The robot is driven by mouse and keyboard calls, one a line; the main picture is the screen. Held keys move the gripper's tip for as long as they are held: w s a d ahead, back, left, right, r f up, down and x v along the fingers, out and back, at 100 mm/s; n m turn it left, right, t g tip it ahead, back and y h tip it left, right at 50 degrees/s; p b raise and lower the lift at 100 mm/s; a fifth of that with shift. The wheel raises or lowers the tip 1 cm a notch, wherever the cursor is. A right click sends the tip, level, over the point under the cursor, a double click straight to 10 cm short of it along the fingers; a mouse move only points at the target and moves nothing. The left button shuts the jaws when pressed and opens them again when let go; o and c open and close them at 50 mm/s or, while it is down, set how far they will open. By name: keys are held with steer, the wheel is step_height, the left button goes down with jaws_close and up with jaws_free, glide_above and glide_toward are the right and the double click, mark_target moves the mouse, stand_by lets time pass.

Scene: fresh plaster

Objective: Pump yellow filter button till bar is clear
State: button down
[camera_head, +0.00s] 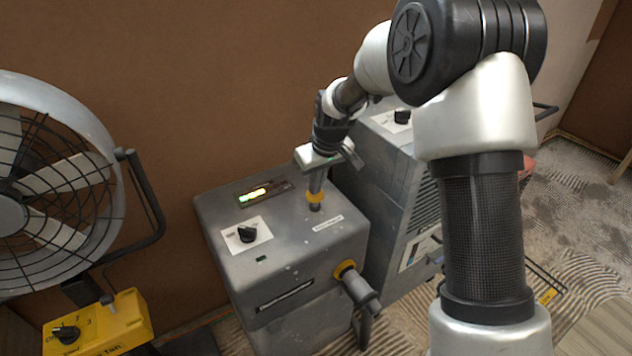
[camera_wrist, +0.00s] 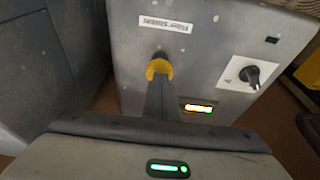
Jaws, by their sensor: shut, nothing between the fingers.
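The yellow filter button (camera_head: 315,199) is a small cap on a dark stem on top of the grey machine (camera_head: 290,236); it also shows in the wrist view (camera_wrist: 152,69). My gripper (camera_head: 315,190) is shut and empty, pointing down, with its fingertips (camera_wrist: 160,82) at the top of the cap. They look in contact, but a small gap cannot be ruled out. The bar (camera_head: 254,195) is lit yellow-green on its left part and dark on its right.
A black knob (camera_head: 247,234) on a white plate is on the same top, with a white label (camera_head: 328,223) near the button. A large fan (camera_head: 40,200) stands left, another grey machine (camera_head: 385,165) behind right.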

steer(key=shift+f+b, duration=0.65)
steer(key=shift+f, duration=0.8)
steer(key=shift+s, duration=0.1)
steer(key=shift+r, duration=0.1)
steer(key=shift+r+p, duration=0.35)
steer(key=shift+p, duration=0.05)
steer(key=w+p+v, duration=0.1)
steer(key=p+v, duration=0.3)
steer(key=v, duration=0.9)
steer(key=shift+a+r, duration=0.2)
steer(key=shift+r, duration=0.15)
steer(key=shift+s, duration=0.1)
